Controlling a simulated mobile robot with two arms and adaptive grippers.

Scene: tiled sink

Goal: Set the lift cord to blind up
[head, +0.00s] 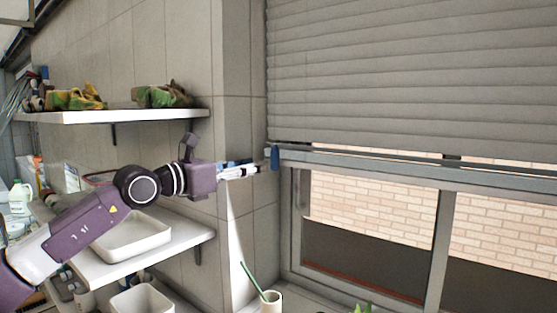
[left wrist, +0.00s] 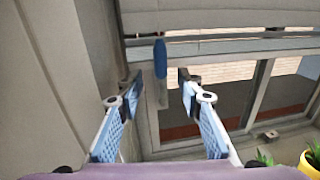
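The lift cord's blue handle (head: 274,158) hangs at the lower left corner of the blind (head: 410,80). It also shows in the left wrist view (left wrist: 160,58), upright, above and between my fingertips. The grey slatted blind covers the upper part of the window, with its bottom edge near the window frame's top. My left gripper (head: 262,168) is close to the handle, just left of it. In the left wrist view the left gripper (left wrist: 159,84) is open, with nothing clasped between its blue-padded fingers. Any thin cord above the handle is too small to make out. My right gripper is out of view.
The tiled wall (head: 238,110) stands close to my left gripper. An upper shelf (head: 110,116) and a lower shelf with a white tray (head: 130,237) are on the left. A cup (head: 271,302) with a green stick stands below. A yellow pot (left wrist: 310,163) is at lower right.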

